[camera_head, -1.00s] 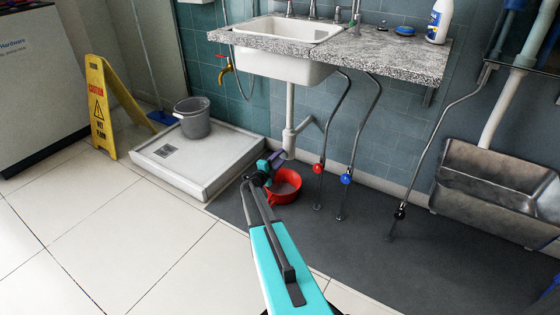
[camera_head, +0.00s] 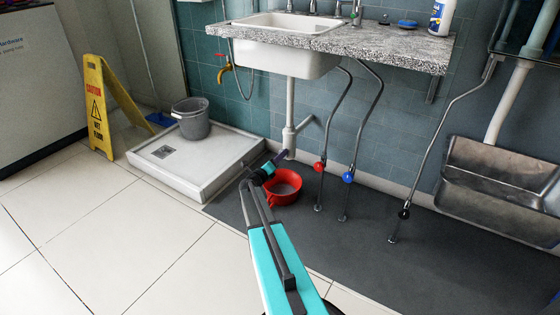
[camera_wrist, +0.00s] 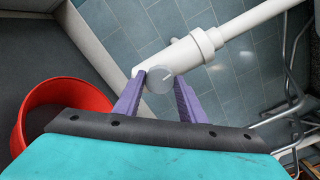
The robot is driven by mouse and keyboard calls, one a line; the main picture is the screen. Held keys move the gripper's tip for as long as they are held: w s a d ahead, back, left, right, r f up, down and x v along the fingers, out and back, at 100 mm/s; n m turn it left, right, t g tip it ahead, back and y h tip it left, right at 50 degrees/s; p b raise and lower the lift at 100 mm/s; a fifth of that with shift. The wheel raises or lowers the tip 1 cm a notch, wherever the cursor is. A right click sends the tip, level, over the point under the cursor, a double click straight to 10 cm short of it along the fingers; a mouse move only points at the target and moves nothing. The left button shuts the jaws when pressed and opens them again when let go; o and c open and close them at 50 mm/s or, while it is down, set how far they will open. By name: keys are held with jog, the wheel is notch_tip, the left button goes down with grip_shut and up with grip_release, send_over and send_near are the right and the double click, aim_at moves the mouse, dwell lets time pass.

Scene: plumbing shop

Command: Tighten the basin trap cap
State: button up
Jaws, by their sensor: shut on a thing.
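The basin trap (camera_head: 289,138) is a white pipe assembly under the basin, seen in the head view. In the wrist view its white body (camera_wrist: 190,52) runs diagonally. The round grey trap cap (camera_wrist: 158,80), with a pale line on its face, sits at the trap's lower end. My gripper (camera_wrist: 160,77) has its purple fingers on either side of the cap and is shut on it. In the head view my gripper (camera_head: 281,157) reaches the bottom of the trap, where the cap is too small to make out.
A red bucket (camera_head: 271,191) stands on the dark floor below the trap. Hoses with a red valve (camera_head: 319,166) and a blue valve (camera_head: 347,177) hang to the right. A shower tray (camera_head: 220,178) with a grey bucket (camera_head: 191,121) lies left. Pale floor tiles at front left are clear.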

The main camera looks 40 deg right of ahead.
jog(key=shift+m, duration=0.4)
jog(key=o, duration=1)
jog(key=shift+a, duration=0.15)
jog(key=shift+p+v, duration=2.4)
jog(key=shift+v, duration=4.4)
